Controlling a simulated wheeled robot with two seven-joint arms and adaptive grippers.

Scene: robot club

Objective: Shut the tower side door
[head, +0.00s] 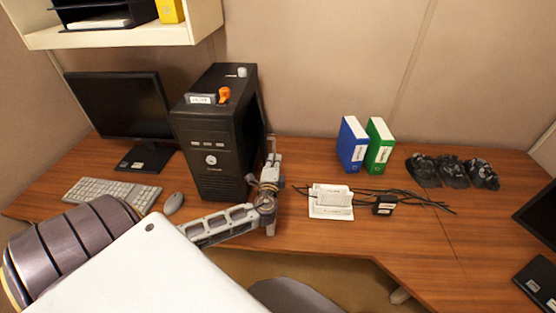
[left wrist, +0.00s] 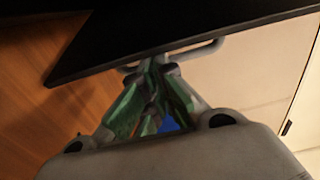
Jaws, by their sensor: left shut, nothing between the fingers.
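The black computer tower (head: 203,150) stands upright on the desk. Its right side is steeply foreshortened in the head view, so I cannot tell how far the side door stands open. My left gripper (head: 271,164) is just right of the tower, pointing toward the back of the desk. In the left wrist view a dark panel (left wrist: 120,50), apparently the side door, crosses the top, with a grey bar handle (left wrist: 205,50) at its edge. The left gripper's fingers (left wrist: 155,72) are shut and empty close to the handle; whether they touch it is unclear. My right gripper is not in view.
A monitor (head: 118,106), keyboard (head: 112,193) and mouse (head: 173,203) are left of the tower. A white device (head: 331,203) with black cables lies right of my gripper. Blue (head: 352,145) and green (head: 378,146) binders stand behind. A shelf (head: 150,35) hangs upper left.

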